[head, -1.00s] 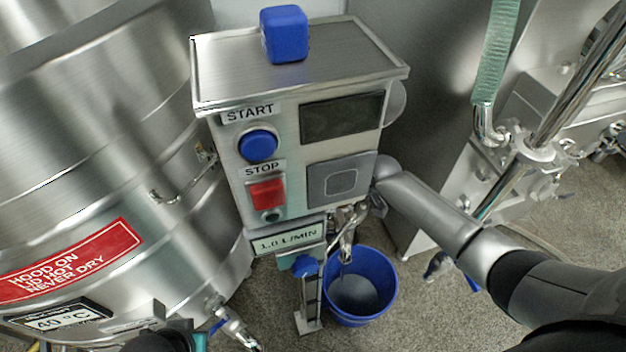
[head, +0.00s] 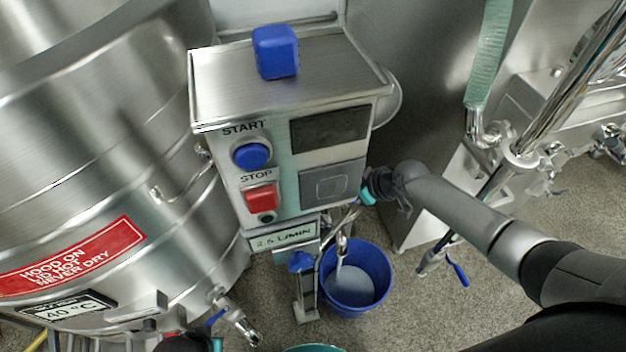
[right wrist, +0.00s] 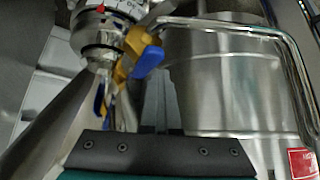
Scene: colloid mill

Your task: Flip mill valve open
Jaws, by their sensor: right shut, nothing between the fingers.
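In the right wrist view, a valve with a yellow body (right wrist: 130,50) and a blue lever (right wrist: 147,62) sits beside a round steel fitting with a marked dial. My right gripper (right wrist: 160,95) is shut and empty, its fingers pointing toward the blue lever; whether they touch it I cannot tell. In the head view, my right gripper (head: 372,190) is beside the lower right of the control box (head: 210,90), its fingertips hidden. A steel spout (head: 342,240) sends a stream into the blue bucket (head: 375,258). Only a dark and teal piece of my left gripper (head: 216,344) shows.
The box carries a blue START button (head: 252,155), a red STOP button (head: 261,197) and a display (head: 283,237) reading 2.5 L/MIN. A steel tank (head: 110,130) stands at left. A pipe with a blue handle (head: 458,273) stands at right.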

